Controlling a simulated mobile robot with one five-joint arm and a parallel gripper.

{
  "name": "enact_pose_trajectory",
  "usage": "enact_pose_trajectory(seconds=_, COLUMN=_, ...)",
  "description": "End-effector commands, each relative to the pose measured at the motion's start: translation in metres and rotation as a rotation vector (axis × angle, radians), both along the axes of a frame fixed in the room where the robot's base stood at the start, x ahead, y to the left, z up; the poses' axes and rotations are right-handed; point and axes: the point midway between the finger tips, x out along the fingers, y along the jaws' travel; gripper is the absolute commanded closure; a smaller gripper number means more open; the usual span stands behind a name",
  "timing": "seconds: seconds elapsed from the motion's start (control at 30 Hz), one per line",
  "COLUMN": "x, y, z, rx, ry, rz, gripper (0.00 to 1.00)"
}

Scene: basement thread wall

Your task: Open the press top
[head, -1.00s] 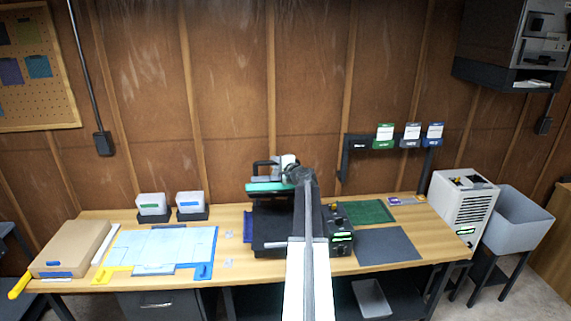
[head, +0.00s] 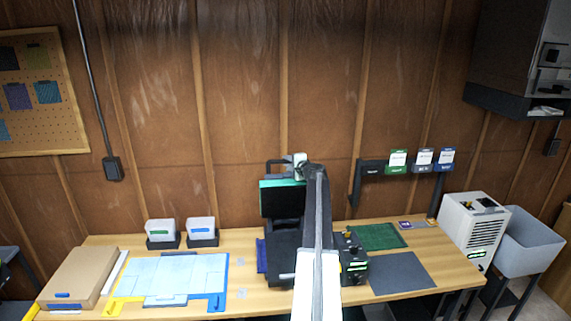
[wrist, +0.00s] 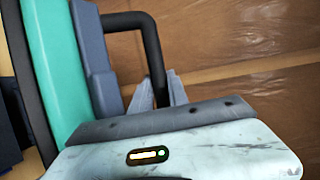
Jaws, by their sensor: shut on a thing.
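The press stands on the workbench in the middle of the head view, with a dark base (head: 281,262) and a raised top (head: 281,202) edged in green. The top stands steeply up from the base; its exact angle is hard to tell. Its dark handle (head: 274,163) sticks out at the back. My gripper (head: 292,166) is shut on this handle. In the wrist view the fingertips (wrist: 161,92) close around the lower end of the bent handle bar (wrist: 152,48). The green layer (wrist: 55,65) of the top shows at left. My arm hides part of the press.
A control box (head: 352,258) with knobs sits at the press's right. A green mat (head: 377,237) and a grey mat (head: 402,273) lie beyond it. A blue-white board (head: 172,277), two card bins (head: 161,232) and a cardboard box (head: 78,278) are at left. The wooden wall stands close behind.

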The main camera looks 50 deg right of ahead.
Motion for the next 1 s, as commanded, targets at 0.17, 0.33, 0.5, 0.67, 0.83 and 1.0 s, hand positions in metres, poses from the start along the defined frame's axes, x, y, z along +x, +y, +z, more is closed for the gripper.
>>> enact_pose_trajectory(seconds=0.17, x=-0.001, y=-0.003, z=0.001, rx=-0.001, ry=-0.001, rz=-0.003, gripper=1.00)
enact_pose_trajectory(seconds=0.33, x=-0.001, y=-0.002, z=0.001, rx=-0.001, ry=-0.001, rz=-0.003, gripper=1.00)
enact_pose_trajectory(seconds=0.5, x=-0.001, y=-0.002, z=0.001, rx=-0.001, ry=-0.001, rz=-0.002, gripper=0.59)
enact_pose_trajectory(seconds=0.67, x=-0.001, y=-0.002, z=0.001, rx=0.000, ry=0.000, rz=-0.001, gripper=0.59)
enact_pose_trajectory(seconds=0.83, x=-0.006, y=0.001, z=0.002, rx=0.000, ry=0.000, rz=-0.001, gripper=0.59)
enact_pose_trajectory(seconds=1.0, x=-0.030, y=0.011, z=0.008, rx=0.000, ry=0.000, rz=-0.002, gripper=0.59)
